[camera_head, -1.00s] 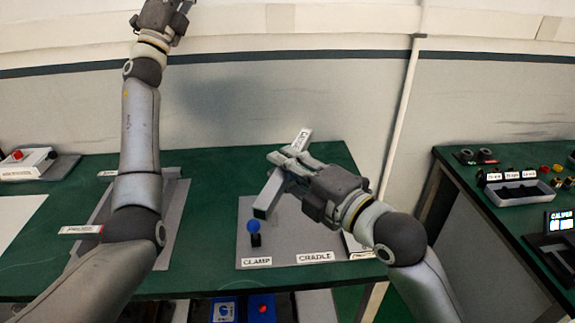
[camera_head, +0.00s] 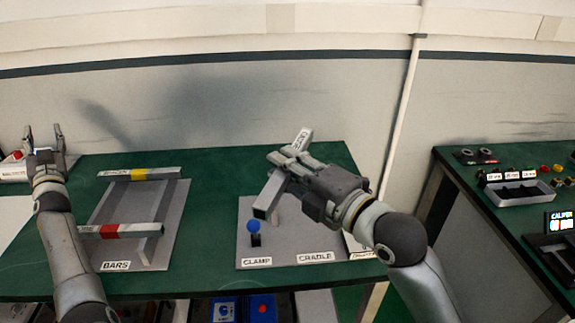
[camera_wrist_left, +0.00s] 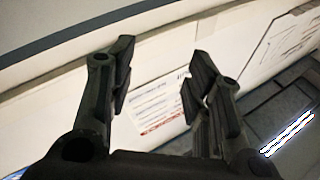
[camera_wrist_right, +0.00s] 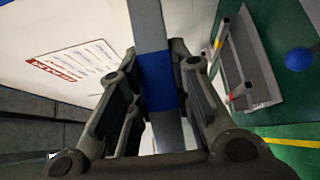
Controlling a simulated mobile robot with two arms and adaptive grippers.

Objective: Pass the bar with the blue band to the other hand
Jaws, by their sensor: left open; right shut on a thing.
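The bar with the blue band (camera_wrist_right: 158,82) is a grey square bar; its blue band shows between the fingers in the right wrist view. In the head view the bar (camera_head: 267,197) slants up to the right, with a label at its far end. My right gripper (camera_head: 285,167) is shut on it, above the plate marked CLAMP and CRADLE; it also shows in the right wrist view (camera_wrist_right: 158,95). The fingers hide the band in the head view. My left gripper (camera_head: 43,135) is open and empty at the far left, pointing up; it also shows in the left wrist view (camera_wrist_left: 158,80).
The BARS rack (camera_head: 172,215) holds a bar with a yellow band (camera_head: 160,174) and a bar with a red band (camera_head: 135,230). A blue knob (camera_head: 253,227) stands at the clamp. A second bench (camera_head: 470,185) with a tray (camera_head: 519,192) is at right. Green table between rack and plate is clear.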

